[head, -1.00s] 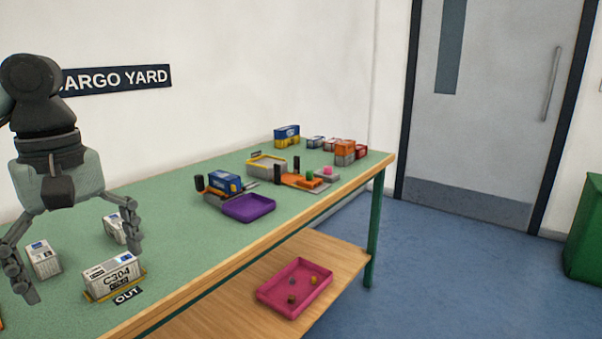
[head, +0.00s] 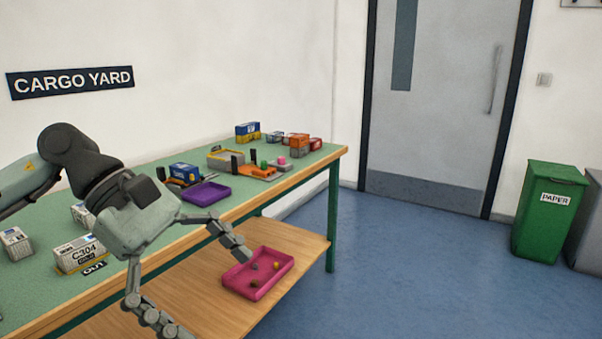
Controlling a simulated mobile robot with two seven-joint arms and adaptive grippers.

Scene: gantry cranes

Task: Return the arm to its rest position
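My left gripper (head: 218,292) comes in from the left and hangs in front of the table's front edge, above the lower shelf. Its two fingers are spread wide with nothing between them. The upper finger overlaps the pink tray in the picture; I cannot tell any contact. My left arm (head: 85,160) crosses over the left part of the green table (head: 150,236). The white C-304 container (head: 78,254) stands on the table beside the OUT label (head: 94,268), behind the gripper and apart from it. My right gripper is not in view.
The pink tray (head: 284,278) with small pieces lies on the wooden shelf (head: 200,297). A purple tray (head: 203,194), a blue container (head: 184,171) and several other containers are on the table. A green PAPER bin (head: 549,212) stands at the right. The blue floor (head: 420,270) is clear.

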